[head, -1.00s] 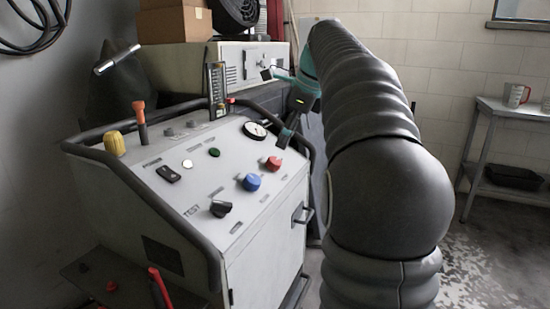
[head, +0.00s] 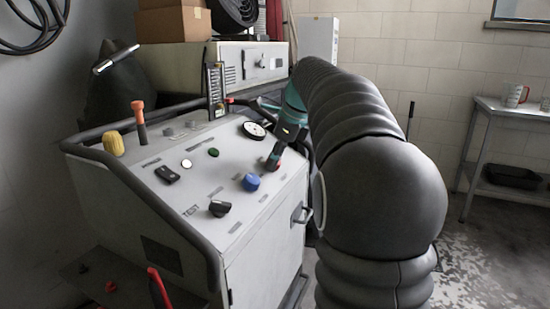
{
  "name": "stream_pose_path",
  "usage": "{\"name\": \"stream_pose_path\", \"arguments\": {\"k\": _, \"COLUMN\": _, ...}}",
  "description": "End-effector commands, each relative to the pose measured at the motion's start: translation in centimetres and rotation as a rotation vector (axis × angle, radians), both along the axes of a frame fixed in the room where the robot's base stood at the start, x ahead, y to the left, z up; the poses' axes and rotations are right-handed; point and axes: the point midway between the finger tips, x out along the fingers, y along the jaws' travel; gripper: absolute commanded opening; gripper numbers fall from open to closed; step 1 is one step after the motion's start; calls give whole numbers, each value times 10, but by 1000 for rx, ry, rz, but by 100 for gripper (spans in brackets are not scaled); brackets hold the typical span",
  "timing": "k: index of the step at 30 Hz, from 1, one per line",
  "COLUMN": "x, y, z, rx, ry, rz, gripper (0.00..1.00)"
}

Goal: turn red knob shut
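The console (head: 200,195) stands at left centre with a sloping pale panel. The red knob (head: 273,165) sits at the panel's right side, and only a small reddish part of it shows. My gripper (head: 276,157), dark at the tip, reaches down from the upper right and is at the knob, covering most of it. The fingers are too small and dark to tell whether they are open or closed on the knob. The knob's pointing direction is hidden.
A blue knob (head: 251,182) and a black knob (head: 220,208) are nearby on the panel. A round gauge (head: 254,131) sits just above. A dark tubular rail (head: 150,210) edges the console. A side table (head: 510,108) stands at far right.

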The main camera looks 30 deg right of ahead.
Motion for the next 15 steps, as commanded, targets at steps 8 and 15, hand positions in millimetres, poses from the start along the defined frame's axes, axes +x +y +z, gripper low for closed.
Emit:
{"name": "stream_pose_path", "arguments": {"k": 8, "x": 0, "y": 0, "z": 0, "rx": -1, "ry": -1, "rz": 4, "gripper": 3}}
{"name": "stream_pose_path", "arguments": {"k": 15, "x": 0, "y": 0, "z": 0, "rx": -25, "ry": -20, "rz": 59, "gripper": 3}}
